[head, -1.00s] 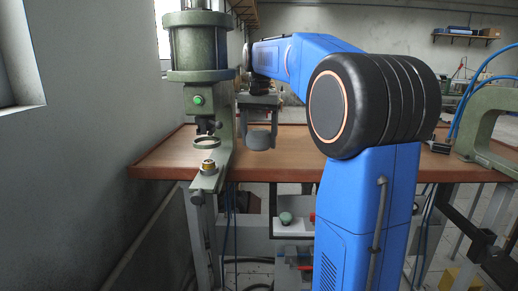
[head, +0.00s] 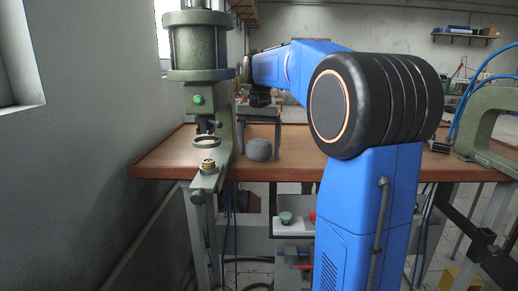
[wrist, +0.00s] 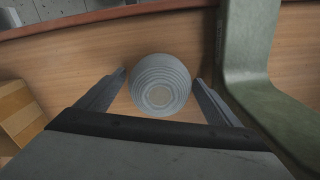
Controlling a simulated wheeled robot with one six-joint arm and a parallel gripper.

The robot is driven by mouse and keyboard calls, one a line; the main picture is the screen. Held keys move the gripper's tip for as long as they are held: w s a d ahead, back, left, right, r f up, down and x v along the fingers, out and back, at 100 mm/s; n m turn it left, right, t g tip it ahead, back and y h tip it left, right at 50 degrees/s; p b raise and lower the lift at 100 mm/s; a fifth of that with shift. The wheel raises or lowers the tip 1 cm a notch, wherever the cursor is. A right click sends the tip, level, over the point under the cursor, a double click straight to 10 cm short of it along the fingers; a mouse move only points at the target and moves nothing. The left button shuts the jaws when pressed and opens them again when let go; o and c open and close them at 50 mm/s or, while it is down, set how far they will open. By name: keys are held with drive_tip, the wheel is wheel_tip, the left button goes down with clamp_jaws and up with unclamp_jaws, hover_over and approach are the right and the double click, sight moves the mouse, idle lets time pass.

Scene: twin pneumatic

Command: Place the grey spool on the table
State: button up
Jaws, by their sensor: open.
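The grey spool (head: 259,149) stands on the wooden table (head: 300,146), close to the right of the green press. In the wrist view the spool (wrist: 160,85) is seen from above with its ringed top, near the table's edge. My gripper (head: 261,127) is above and behind the spool in the head view. In the wrist view my gripper (wrist: 160,88) is open, with one finger on each side of the spool and a gap visible at each side.
The green press (head: 199,48) stands just left of the spool; its frame (wrist: 248,55) is close to the right finger in the wrist view. A wooden block (wrist: 18,112) lies at the left there. Another green press frame (head: 490,115) stands at the table's right.

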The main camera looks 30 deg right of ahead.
sight(259, 140)
drive_tip(key=shift+r, duration=0.1)
wheel_tip(259, 140, up, 12)
drive_tip(key=shift+r, duration=0.1)
idle(0.4)
idle(0.5)
